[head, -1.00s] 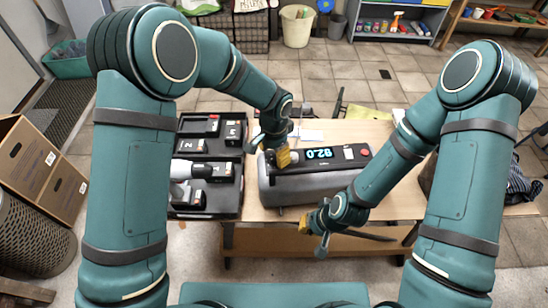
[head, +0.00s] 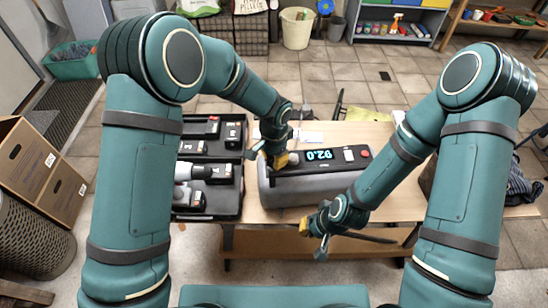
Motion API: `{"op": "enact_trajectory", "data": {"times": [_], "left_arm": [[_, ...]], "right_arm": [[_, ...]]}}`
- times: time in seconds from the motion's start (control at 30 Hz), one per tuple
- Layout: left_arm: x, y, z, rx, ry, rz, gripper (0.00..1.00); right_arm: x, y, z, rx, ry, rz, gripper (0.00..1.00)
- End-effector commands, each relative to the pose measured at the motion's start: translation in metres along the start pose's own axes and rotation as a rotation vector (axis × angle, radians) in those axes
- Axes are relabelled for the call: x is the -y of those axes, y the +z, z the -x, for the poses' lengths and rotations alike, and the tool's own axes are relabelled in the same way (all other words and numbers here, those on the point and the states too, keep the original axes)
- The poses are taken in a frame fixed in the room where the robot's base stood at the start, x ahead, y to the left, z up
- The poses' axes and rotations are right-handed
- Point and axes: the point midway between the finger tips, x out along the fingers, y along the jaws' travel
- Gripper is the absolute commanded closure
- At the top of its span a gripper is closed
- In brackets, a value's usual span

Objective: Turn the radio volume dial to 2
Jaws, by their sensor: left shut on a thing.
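The radio (head: 330,184) is a grey box with a black top panel on the workbench. Its lit display (head: 319,154) reads 92.0, and a red button (head: 365,153) sits at the right end of the panel. My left gripper (head: 281,160) is at the left end of the panel, shut on what seems to be the volume dial, which the gripper hides. The dial's setting cannot be read. My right gripper (head: 305,228) is in front of the bench's front edge, below the radio and apart from it. Its fingers are too small to judge.
A black tool case (head: 238,205) with power tools and batteries lies left of the radio. The wooden workbench (head: 385,211) has bare room at the right. Papers (head: 309,136) lie behind the radio.

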Motion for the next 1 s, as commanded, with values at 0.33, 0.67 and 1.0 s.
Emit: {"op": "enact_trajectory", "data": {"times": [0.33, 0.67, 1.0], "left_arm": [[0.0, 0.0, 0.0, -0.001, 0.001, -0.151, 1.0], [0.0, 0.0, 0.001, -0.001, 0.001, -0.45, 1.0], [0.0, 0.0, 0.0, 0.0, 0.002, -0.733, 1.0]], "right_arm": [[0.001, -0.001, 0.001, -0.001, 0.0, 0.0, 1.0], [0.002, -0.002, 0.005, -0.005, 0.0, -0.001, 1.0], [0.004, -0.004, 0.01, -0.01, 0.001, -0.003, 1.0]]}}
